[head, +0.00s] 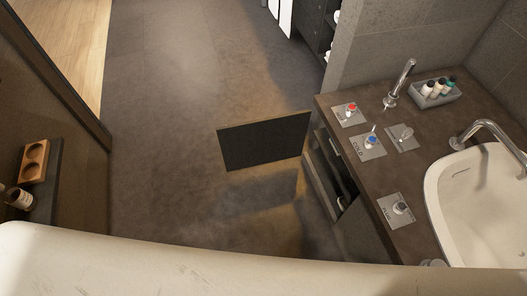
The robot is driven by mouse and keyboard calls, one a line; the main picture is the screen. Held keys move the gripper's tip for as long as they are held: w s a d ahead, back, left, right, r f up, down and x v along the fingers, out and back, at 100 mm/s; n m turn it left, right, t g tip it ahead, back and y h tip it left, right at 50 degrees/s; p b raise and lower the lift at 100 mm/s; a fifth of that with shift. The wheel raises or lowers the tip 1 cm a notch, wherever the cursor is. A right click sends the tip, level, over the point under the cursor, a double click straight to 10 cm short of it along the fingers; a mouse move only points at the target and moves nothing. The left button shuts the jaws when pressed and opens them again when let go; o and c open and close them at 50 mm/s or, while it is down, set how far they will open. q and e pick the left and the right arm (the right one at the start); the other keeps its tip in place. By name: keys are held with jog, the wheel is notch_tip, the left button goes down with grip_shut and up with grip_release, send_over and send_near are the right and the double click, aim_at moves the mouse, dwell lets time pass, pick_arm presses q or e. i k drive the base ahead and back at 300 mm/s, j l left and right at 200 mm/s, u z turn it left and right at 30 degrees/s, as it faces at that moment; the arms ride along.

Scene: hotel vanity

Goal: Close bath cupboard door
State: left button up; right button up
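The bath cupboard door (263,142) is a dark panel with a thin wooden top edge. It stands open, swung out from the vanity cabinet (365,228) over the floor. Its right end is near the cabinet's front corner. The cabinet's open front shows a dark inside with a shelf and some pale items, too small to make out. Neither of my grippers is in view.
The dark countertop (408,237) carries a white basin (480,205), metal taps, labelled control plates and a grey tray (434,101) with small bottles. A wall shelf (45,185) holds a wooden holder at left. Floor (165,130) left of the door is clear.

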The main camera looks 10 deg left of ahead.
aim_at(248, 144)
jog(key=k+l+z, duration=0.1)
jog(key=k+z, duration=0.3)
jog(key=k+l+z, duration=0.25)
jog(key=k+z, duration=0.2)
jog(key=z, duration=0.45)
jog(key=j+z, duration=0.15)
jog(key=z, duration=0.75)
jog(key=j+z, duration=0.1)
jog(key=z, duration=0.4)
jog(key=k+z, duration=0.1)
jog(key=z, duration=0.35)
jog(key=k+j, duration=0.3)
jog(key=j, duration=0.35)
jog(key=k+j, duration=0.3)
jog(key=j, duration=0.4)
jog(key=k+j, duration=0.3)
jog(key=j, duration=0.35)
jog(key=k+j, duration=0.3)
jog(key=j, duration=0.35)
jog(key=k+j, duration=0.3)
jog(key=j, duration=0.4)
jog(key=k+j+z, duration=0.1)
jog(key=k+j, duration=0.2)
jog(key=j, duration=0.35)
jog(key=k+j, duration=0.3)
jog(key=j, duration=0.35)
jog(key=k+j, duration=0.3)
jog(key=j, duration=0.35)
